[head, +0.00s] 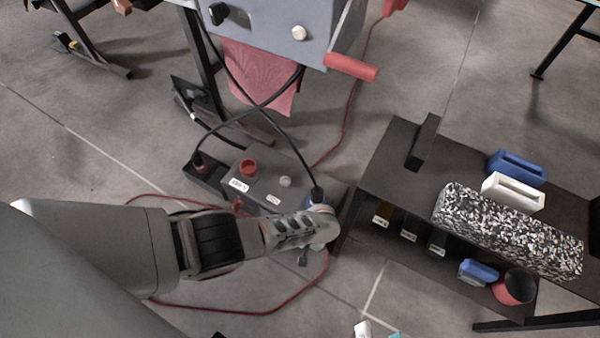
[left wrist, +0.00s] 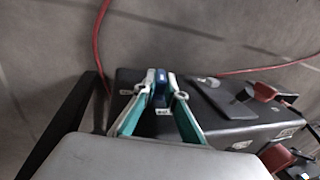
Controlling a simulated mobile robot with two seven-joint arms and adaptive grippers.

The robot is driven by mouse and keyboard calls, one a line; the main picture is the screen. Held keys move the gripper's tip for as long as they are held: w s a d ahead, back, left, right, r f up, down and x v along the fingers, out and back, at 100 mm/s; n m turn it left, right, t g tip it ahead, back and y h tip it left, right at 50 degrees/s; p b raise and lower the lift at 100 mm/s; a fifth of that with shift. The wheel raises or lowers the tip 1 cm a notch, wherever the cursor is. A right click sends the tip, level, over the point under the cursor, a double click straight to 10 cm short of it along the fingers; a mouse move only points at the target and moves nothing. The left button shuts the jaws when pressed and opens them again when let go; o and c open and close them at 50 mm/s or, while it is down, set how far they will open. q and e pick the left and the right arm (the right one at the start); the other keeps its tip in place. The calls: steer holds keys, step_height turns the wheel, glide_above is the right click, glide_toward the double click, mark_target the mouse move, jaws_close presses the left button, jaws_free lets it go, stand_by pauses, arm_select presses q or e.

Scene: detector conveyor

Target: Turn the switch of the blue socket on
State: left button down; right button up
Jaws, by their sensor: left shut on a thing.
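The dark socket box (head: 262,205) stands on the floor at the centre of the head view. It also fills the middle right of the left wrist view (left wrist: 215,125). The blue socket (left wrist: 160,92) is at one end of the box, with a black cable plug above it in the head view (head: 318,199). My left gripper (left wrist: 161,82) has its white fingertips on both sides of the blue part and is shut on it. I cannot make out the switch. In the head view my arm hides those fingers. My right gripper (head: 378,332) shows only tips at the bottom edge.
A red knob (head: 249,167) and a grey one (head: 285,181) are on the box. Black cables run up to a grey machine (head: 270,32). A red cable (head: 235,312) lies on the floor. A dark table (head: 385,165) stands close on the right.

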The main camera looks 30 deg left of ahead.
arm_select(q)
steer(key=shift+w+r, duration=0.15)
steer(key=shift+w, duration=0.1)
steer(key=c, duration=2.1)
jaws_free()
steer(key=shift+d, duration=0.1)
